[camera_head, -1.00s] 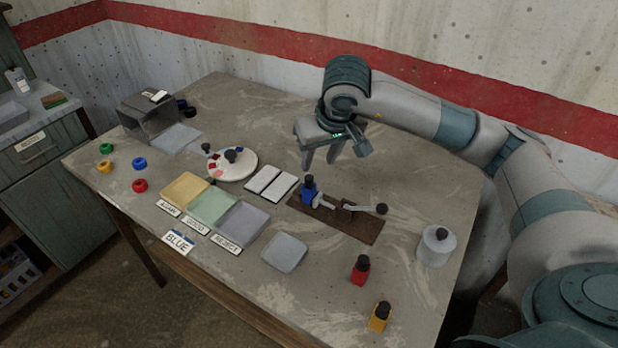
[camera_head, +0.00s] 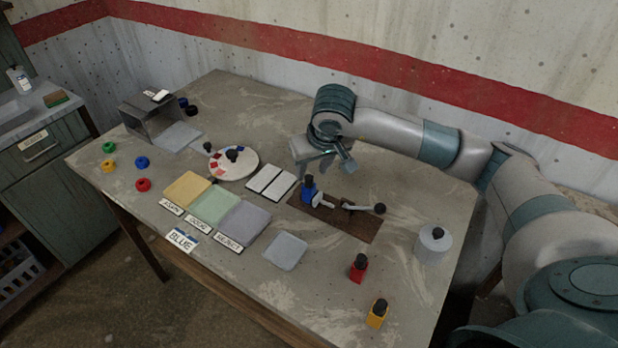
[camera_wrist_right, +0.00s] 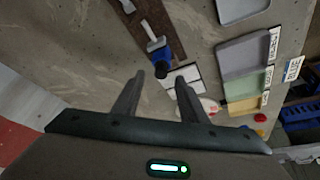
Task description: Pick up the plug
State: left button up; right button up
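A blue plug (camera_head: 309,190) with a black knob stands upright at the left end of a brown board (camera_head: 355,226) on the table. It also shows in the right wrist view (camera_wrist_right: 161,54), with its black knob just beyond my fingertips. A red plug (camera_head: 358,269) and a yellow plug (camera_head: 377,315) stand at the table's right front. My right gripper (camera_head: 325,172) is above and behind the blue plug. In the wrist view my right gripper (camera_wrist_right: 159,79) is open, with nothing between its fingers. My left gripper is in neither view.
A pale clamp with a black-tipped lever (camera_head: 362,207) is on the board. A white cylinder (camera_head: 433,245) with a black knob stands right. A white book-like pad (camera_head: 270,181), a round dial (camera_head: 233,163) and coloured trays (camera_head: 243,226) lie left.

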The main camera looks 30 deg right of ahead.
aim_at(309, 182)
jog(key=shift+p+x, duration=0.35)
jog(key=shift+x, duration=1.1)
jog(key=shift+r, duration=0.1)
grip_shut()
